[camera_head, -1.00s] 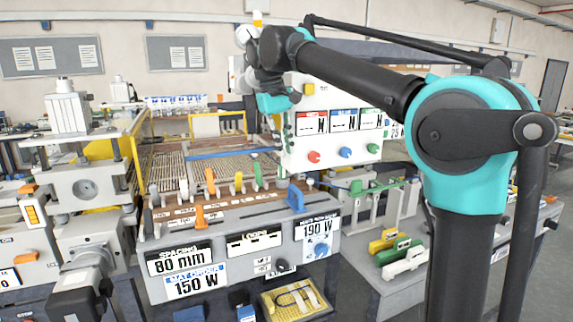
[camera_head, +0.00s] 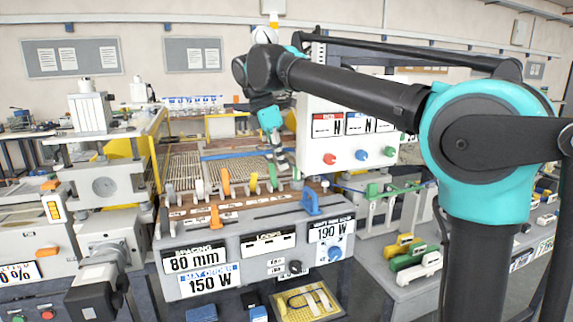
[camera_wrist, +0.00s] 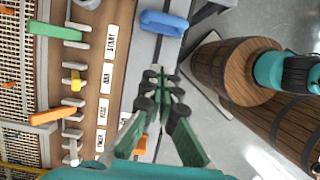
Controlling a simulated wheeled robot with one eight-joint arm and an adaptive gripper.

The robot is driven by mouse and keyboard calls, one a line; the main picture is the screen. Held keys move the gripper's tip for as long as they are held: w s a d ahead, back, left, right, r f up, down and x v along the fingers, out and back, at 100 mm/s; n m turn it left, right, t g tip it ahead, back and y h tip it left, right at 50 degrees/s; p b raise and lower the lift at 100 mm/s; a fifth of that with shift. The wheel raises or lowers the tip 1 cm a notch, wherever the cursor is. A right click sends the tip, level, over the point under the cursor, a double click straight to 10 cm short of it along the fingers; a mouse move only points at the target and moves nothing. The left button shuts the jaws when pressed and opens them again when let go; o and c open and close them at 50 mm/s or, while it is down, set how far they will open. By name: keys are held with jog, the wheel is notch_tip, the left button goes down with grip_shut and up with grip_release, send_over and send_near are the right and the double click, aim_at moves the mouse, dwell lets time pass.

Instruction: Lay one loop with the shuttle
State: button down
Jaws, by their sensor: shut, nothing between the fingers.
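My gripper (camera_head: 281,165) points down over the front of the mesh machine (camera_head: 200,245), its fingers shut and empty. In the wrist view its fingertips (camera_wrist: 160,76) are above the grey front rail, between a blue handle (camera_wrist: 164,23) and an orange handle (camera_wrist: 140,146). In the head view the blue handle (camera_head: 312,203) is on the right of the machine front and the orange handle (camera_head: 215,217) on the left. The mesh bed (camera_head: 200,170) lies behind, with a blue bar (camera_head: 235,154) across it. I cannot tell which piece is the shuttle.
Green (camera_wrist: 55,31) and orange (camera_wrist: 54,115) levers stand along the labelled wooden strip (camera_wrist: 100,60). A control panel (camera_head: 340,145) with three knobs stands close to the right of my gripper. A yellow tray (camera_head: 305,302) is low in front. A press (camera_head: 105,185) stands at left.

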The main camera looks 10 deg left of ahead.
jog(key=x, duration=0.8)
jog(key=shift+w+d, duration=0.1)
jog(key=shift+d, duration=0.1)
jog(key=shift+w+d+f, duration=0.1)
jog(key=shift+w+d, duration=0.2)
jog(key=shift+d, duration=0.2)
jog(key=shift+w+d+f, duration=0.1)
jog(key=shift+w+d, duration=0.2)
jog(key=shift+d, duration=0.2)
jog(key=shift+w+d, duration=0.3)
jog(key=shift+d, duration=0.2)
jog(key=shift+w+d, duration=0.1)
jog(key=w+d, duration=0.1)
jog(key=d, duration=0.1)
jog(key=w+d, duration=0.2)
jog(key=d, duration=0.1)
jog(key=shift+w+d, duration=0.2)
jog(key=shift+d, duration=0.1)
